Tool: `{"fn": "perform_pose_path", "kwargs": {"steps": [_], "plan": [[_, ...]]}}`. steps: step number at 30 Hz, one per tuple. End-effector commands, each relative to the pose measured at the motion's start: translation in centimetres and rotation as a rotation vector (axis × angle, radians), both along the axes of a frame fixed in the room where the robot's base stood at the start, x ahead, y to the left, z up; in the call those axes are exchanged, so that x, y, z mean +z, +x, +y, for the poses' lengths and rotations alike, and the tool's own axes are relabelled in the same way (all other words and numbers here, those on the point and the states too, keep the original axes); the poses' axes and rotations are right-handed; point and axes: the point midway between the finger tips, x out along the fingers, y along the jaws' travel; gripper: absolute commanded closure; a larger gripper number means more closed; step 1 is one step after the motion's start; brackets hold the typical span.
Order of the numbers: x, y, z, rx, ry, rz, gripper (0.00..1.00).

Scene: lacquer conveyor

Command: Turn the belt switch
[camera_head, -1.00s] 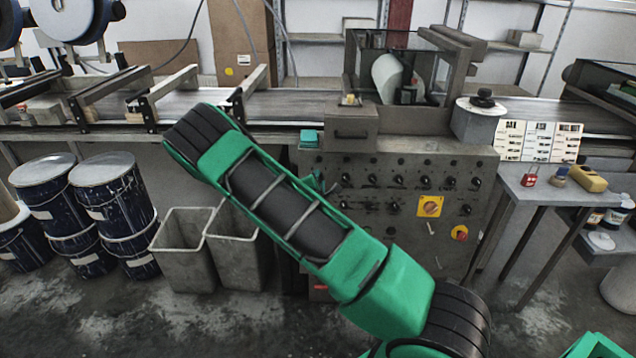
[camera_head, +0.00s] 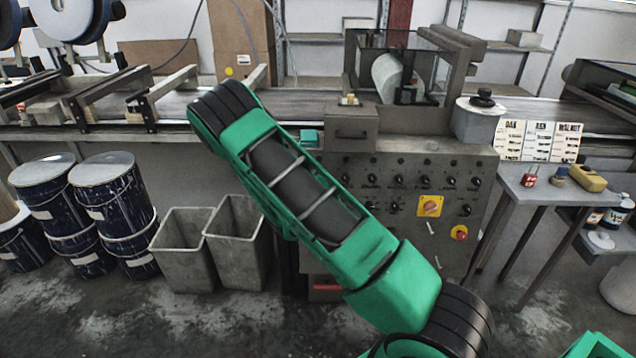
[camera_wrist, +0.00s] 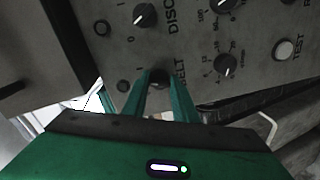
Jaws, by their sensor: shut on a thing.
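The belt switch (camera_wrist: 159,76) is a small dark knob on the grey control panel (camera_wrist: 110,55), beside the lettering "BELT", partly cut off by a finger. My gripper (camera_wrist: 160,84) has its two green fingers on either side of the knob and is shut on it. Which way the knob points is too small and covered to tell.
A white button marked "TEST" (camera_wrist: 284,49) is to the right. In the head view a yellow plate with a rotary switch (camera_head: 429,206) and grey bins (camera_head: 238,240) flank my arm.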

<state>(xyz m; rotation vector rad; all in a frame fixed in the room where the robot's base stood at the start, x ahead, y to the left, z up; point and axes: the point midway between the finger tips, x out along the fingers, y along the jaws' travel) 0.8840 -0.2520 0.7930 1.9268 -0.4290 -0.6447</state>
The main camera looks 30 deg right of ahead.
Motion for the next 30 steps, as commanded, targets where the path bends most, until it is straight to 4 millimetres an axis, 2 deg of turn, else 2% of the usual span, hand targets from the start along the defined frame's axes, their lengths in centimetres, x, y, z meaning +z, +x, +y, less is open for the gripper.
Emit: {"fn": "perform_pose_path", "kwargs": {"steps": [12,27,28,29,30], "plan": [[-0.24,-0.30,-0.19,-0.035,0.130,-0.081,0.97],[-0.28,-0.33,-0.22,-0.038,0.143,-0.089,0.97],[-0.28,-0.33,-0.22,-0.038,0.143,-0.089,0.68],[-0.27,-0.31,-0.22,-0.038,0.143,-0.089,0.60],[-0.25,-0.28,-0.20,-0.038,0.143,-0.091,0.58]]}}
